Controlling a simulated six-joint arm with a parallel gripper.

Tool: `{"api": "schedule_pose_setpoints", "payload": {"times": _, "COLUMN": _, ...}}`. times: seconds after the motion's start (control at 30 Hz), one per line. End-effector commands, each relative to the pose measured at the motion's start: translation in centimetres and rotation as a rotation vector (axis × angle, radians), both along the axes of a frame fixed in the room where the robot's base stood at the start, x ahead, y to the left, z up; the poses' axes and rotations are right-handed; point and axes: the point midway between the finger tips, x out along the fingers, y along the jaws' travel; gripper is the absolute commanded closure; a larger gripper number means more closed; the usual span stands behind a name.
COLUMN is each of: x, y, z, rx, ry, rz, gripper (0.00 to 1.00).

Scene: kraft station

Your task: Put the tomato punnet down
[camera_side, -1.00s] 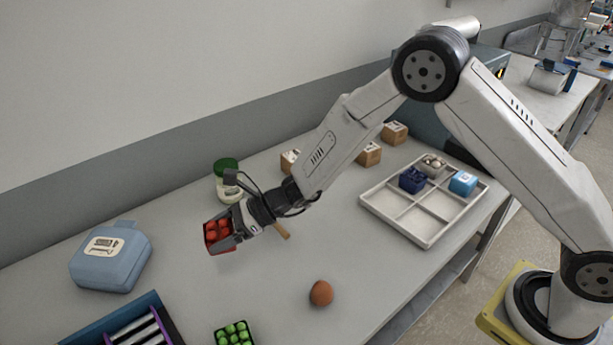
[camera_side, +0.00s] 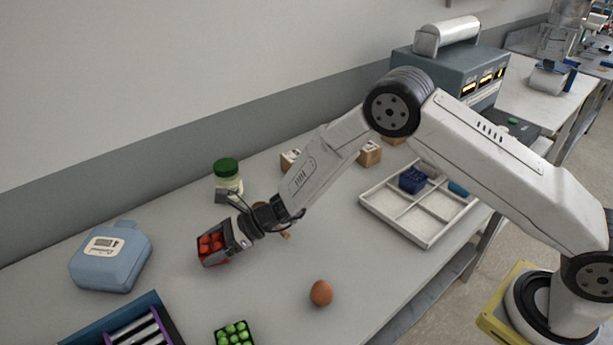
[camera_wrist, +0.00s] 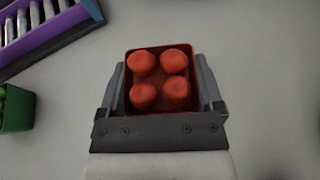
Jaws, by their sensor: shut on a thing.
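The tomato punnet is a small red tub (camera_side: 213,248) with several red tomatoes in it. My gripper (camera_side: 226,244) is shut on it, one finger on each side. In the side view it is at the table surface or just above it, left of the table's middle; I cannot tell if it touches. In the wrist view the punnet (camera_wrist: 160,108) sits between the two fingers (camera_wrist: 160,92), its tomatoes facing the camera.
A blue case (camera_side: 111,268) stands to the left. A green-lidded jar (camera_side: 228,180) is behind the gripper. A brown egg (camera_side: 321,293), a green punnet (camera_side: 234,335) and a purple-edged rack (camera_side: 160,312) are in front. A white divided tray (camera_side: 428,240) is to the right.

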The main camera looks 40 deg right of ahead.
Motion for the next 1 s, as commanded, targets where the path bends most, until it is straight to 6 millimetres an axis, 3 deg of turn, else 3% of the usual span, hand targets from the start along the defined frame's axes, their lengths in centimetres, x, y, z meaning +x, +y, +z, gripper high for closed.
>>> {"api": "schedule_pose_setpoints", "payload": {"times": 0.13, "x": 0.02, "y": -0.01, "z": -0.96, "rx": 0.001, "ry": -0.001, "rz": 0.000, "gripper": 0.77}}
{"api": "schedule_pose_setpoints", "payload": {"times": 0.57, "x": 0.01, "y": -0.01, "z": -1.34, "rx": 0.001, "ry": -0.001, "rz": 0.000, "gripper": 0.77}}
{"api": "schedule_pose_setpoints", "payload": {"times": 0.6, "x": -0.01, "y": -0.01, "z": -1.40, "rx": 0.000, "ry": -0.001, "rz": 0.000, "gripper": 0.12}}
{"api": "schedule_pose_setpoints", "payload": {"times": 0.63, "x": -0.01, "y": -0.01, "z": -1.38, "rx": 0.001, "ry": -0.001, "rz": 0.000, "gripper": 0.02}}
{"api": "schedule_pose_setpoints", "payload": {"times": 1.0, "x": -0.01, "y": -0.01, "z": -1.18, "rx": 0.000, "ry": -0.002, "rz": 0.001, "gripper": 0.00}}
